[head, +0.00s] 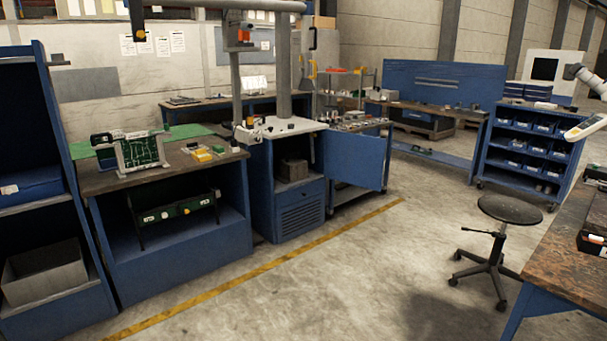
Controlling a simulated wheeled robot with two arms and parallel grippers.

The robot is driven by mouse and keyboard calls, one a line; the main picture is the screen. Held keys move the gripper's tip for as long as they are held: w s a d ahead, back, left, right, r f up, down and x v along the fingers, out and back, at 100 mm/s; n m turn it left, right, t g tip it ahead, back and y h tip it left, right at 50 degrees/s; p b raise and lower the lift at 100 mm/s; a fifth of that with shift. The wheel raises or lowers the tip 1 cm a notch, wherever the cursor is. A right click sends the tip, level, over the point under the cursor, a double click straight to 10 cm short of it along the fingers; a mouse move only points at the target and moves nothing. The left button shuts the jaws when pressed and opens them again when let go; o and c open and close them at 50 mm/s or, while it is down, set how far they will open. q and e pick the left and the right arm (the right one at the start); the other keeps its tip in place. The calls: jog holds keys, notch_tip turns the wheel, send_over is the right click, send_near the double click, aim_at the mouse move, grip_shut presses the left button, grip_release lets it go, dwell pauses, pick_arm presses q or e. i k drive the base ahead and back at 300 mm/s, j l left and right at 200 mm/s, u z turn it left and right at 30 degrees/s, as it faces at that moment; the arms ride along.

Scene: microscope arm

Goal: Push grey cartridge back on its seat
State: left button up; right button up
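I cannot pick out the grey cartridge or its seat for certain at this distance. A blue bench cabinet (285,190) with a white top stands left of the middle. Several small parts lie on the white top (283,127), around the foot of a pale upright post, too small to name. A box with red and grey parts (240,36) is fixed high on the post. Neither of my grippers shows in the head view.
A workbench (120,180) holding a framed green circuit board stands at the left. A black stool (509,209) stands at the right, near a brown-topped table (567,235). The concrete floor (350,265) between is clear, crossed by a yellow line. A blue cabinet door (357,161) juts out.

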aim_at(293, 169)
jog(key=i, duration=4.9)
jog(key=i+l, duration=0.1)
jog(key=i, duration=0.55)
jog(key=i+l+u, duration=0.1)
jog(key=i, duration=0.5)
